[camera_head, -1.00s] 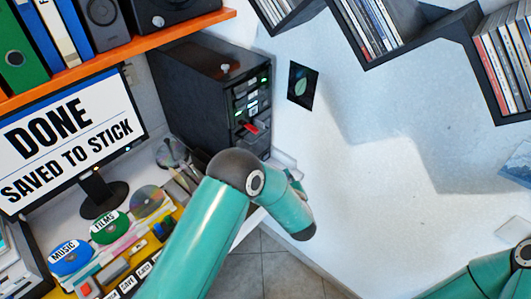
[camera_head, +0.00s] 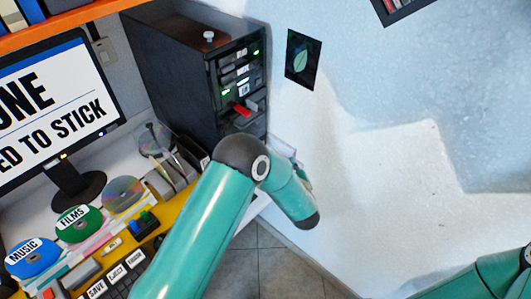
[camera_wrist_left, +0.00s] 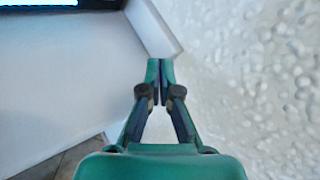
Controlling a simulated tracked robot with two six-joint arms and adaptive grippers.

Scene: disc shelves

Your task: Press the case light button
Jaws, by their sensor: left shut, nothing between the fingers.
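The black case (camera_head: 185,80) stands on the desk in the head view. Its front panel (camera_head: 240,85) has several slots with small green lights lit and a red piece sticking out. A pale knob (camera_head: 209,36) sits on its top; I cannot tell which part is the light button. My left arm crosses in front of the case's lower part, and its gripper is mostly hidden there. In the left wrist view my left gripper (camera_wrist_left: 160,68) is shut and empty, in front of a white edge and rough white wall. My right gripper is out of view.
A monitor (camera_head: 50,105) stands left of the case. Labelled discs, the green one (camera_head: 78,222) among them, and a labelled button strip (camera_head: 115,275) lie on the desk. A dark leaf poster (camera_head: 302,60) hangs on the wall. The wall area to the right is mostly clear.

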